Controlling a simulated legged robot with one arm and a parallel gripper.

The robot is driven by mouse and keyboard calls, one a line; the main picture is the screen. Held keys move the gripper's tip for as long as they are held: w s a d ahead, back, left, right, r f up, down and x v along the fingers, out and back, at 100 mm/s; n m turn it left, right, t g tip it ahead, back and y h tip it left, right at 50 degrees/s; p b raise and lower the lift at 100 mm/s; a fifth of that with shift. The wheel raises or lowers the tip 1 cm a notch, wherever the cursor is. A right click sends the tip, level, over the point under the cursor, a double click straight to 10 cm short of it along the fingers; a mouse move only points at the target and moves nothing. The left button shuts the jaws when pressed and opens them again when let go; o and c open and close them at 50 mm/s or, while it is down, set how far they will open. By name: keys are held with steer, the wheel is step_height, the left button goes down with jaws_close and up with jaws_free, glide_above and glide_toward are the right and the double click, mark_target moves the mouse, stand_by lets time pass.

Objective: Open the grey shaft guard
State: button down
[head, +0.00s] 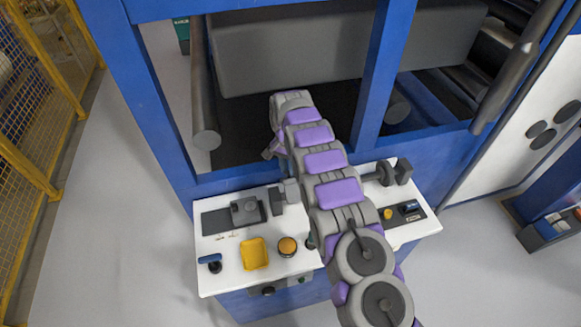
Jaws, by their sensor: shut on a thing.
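The white bench top (222,272) carries a shaft assembly, with dark end pieces at the left (276,202) and at the right (386,173). My arm covers the stretch between them. A light grey piece (291,190) beside the left end piece looks like part of the grey shaft guard; the rest is hidden behind my arm. My gripper (271,152) is at the far end of my arm, near the bench's back edge, and partly hidden by the wrist. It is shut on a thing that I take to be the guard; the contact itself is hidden.
A blue machine frame (370,80) stands behind the bench, with a large dark grey block (345,45) and a roller (204,100). A yellow tray (254,254), an orange button (287,246) and a blue-handled item (211,262) lie front left. Yellow fencing (45,100) stands left; the floor between is clear.

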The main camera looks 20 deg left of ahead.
steer(key=shift+s+a+f, duration=0.1)
steer(key=shift+a+f, duration=0.1)
steer(key=shift+a, duration=0.15)
steer(key=c, duration=1.4)
jaws_free()
steer(key=o, duration=0.5)
steer(key=shift+a+f, duration=0.25)
steer(key=shift+a, duration=0.1)
steer(key=shift+d, duration=0.4)
steer(key=shift+w, duration=0.2)
steer(key=shift+w, duration=0.25)
steer(key=shift+s+a+r, duration=0.1)
steer(key=shift+s+r, duration=0.05)
